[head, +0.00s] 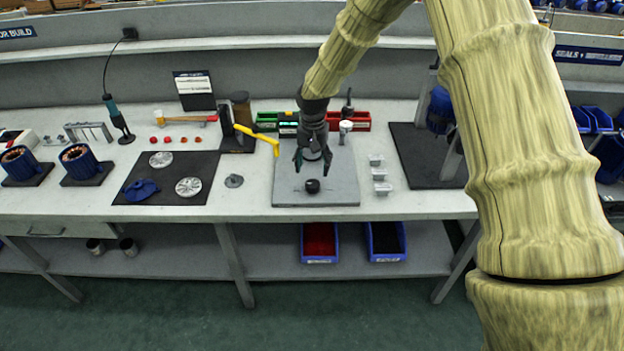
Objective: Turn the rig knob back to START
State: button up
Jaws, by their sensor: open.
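A round black knob (313,186) sits on the grey rig plate (335,198) at the middle of the workbench. My gripper (313,165) points down just above and behind the knob, with its dark fingers spread apart. The fingers look empty, and I cannot tell from this view whether they touch the knob. The knob's pointer and any START marking are too small to read.
Left of the plate are a small grey disc (234,181), a yellow-handled tool (258,136) and a black mat (130,197) with metal parts. Small light blocks (381,188) stand close on the right. Red (352,119) and green bins stand behind.

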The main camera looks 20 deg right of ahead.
aim_at(312, 184)
jog(key=shift+f+p, duration=0.95)
jog(key=shift+f, duration=2.75)
jog(key=c, duration=1)
